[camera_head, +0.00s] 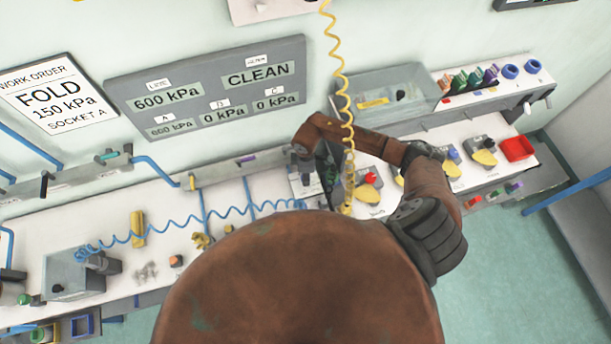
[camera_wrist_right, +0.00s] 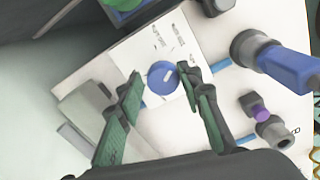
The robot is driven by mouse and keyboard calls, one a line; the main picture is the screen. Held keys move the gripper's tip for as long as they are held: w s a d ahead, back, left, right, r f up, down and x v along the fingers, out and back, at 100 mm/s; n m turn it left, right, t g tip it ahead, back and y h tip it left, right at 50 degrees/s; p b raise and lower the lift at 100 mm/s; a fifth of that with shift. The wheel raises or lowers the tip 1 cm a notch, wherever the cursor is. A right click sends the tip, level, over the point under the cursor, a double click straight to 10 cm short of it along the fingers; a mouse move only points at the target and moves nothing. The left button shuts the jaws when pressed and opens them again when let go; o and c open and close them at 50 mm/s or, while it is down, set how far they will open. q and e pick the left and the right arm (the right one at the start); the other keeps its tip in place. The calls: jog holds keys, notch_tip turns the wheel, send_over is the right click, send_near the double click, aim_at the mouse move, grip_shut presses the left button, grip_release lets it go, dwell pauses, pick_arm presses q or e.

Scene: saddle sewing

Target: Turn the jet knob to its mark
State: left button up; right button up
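A round blue knob (camera_wrist_right: 165,77) with a short white line on its face sits on a white panel (camera_wrist_right: 143,48) in the right wrist view. Small printed labels and tick lines lie beside it, too small to read surely. My right gripper (camera_wrist_right: 162,79) is open, with one green-padded finger on each side of the knob. The right finger is very close to the knob's edge; I cannot tell whether it touches. A gap shows at the left finger. In the head view the right gripper (camera_head: 327,172) is over the bench, and the knob is hidden. My left gripper is not in view.
A yellow coiled hose (camera_head: 341,85) hangs in front of my right wrist. Red (camera_head: 370,178) and other coloured knobs line the bench at the right, near a red tray (camera_head: 517,148). In the wrist view a blue-handled fitting (camera_wrist_right: 288,65) stands right of the fingers.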

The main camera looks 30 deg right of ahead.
jog(key=shift+o, duration=1.2)
jog(key=shift+f, duration=0.1)
jog(key=shift+a, duration=0.1)
notch_tip(320, 180, up, 12)
jog(key=shift+s, duration=0.1)
